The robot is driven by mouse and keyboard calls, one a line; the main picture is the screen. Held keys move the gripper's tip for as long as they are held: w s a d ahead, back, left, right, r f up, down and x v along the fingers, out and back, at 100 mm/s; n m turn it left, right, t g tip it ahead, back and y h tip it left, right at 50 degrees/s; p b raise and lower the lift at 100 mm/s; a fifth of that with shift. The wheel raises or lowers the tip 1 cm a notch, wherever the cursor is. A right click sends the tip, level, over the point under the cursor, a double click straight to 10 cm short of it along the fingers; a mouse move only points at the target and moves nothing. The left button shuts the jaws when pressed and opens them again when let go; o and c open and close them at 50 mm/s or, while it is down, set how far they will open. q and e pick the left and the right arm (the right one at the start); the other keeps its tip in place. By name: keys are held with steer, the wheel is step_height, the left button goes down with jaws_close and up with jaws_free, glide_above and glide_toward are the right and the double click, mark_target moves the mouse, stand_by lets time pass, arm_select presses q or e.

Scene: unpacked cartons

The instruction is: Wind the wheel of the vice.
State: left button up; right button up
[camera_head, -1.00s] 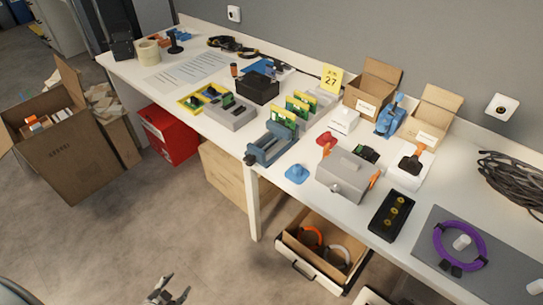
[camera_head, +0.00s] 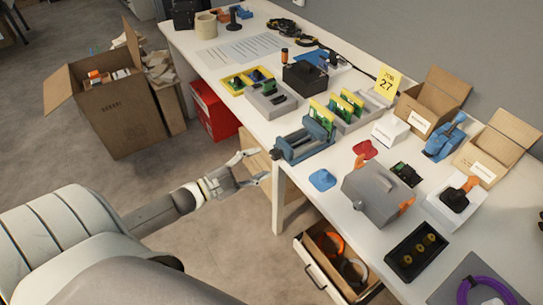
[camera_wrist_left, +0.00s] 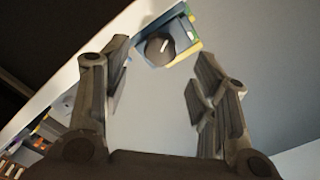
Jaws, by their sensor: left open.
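The blue-grey vice (camera_head: 308,141) stands at the table's front edge in the head view. Its dark wheel (camera_head: 277,154) sticks out past the edge toward the left. In the left wrist view the wheel (camera_wrist_left: 158,48) shows as a dark round knob with a light bar, in front of the blue vice body (camera_wrist_left: 181,27). My left gripper (camera_head: 254,167) is open and empty, just left of and slightly below the wheel, apart from it. In the left wrist view the wheel appears between and beyond the spread fingers (camera_wrist_left: 162,66). My right gripper is not in view.
The white table (camera_head: 247,118) carries a blue pad (camera_head: 322,180), a grey lidded box (camera_head: 376,190) and circuit boards in a rack (camera_head: 345,106) near the vice. An open drawer (camera_head: 325,270) lies below. A carton (camera_head: 120,108) stands on the floor at left.

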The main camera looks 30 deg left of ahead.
mark_target(272, 157)
arm_select(q)
steer(key=x, duration=0.3)
steer(key=shift+w+d, duration=0.1)
steer(key=shift+w, duration=0.25)
steer(key=shift+w+d, duration=0.3)
steer(key=shift+w, duration=0.3)
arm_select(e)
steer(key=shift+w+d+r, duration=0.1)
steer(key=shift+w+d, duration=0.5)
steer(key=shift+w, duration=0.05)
arm_select(q)
steer(key=c, duration=1)
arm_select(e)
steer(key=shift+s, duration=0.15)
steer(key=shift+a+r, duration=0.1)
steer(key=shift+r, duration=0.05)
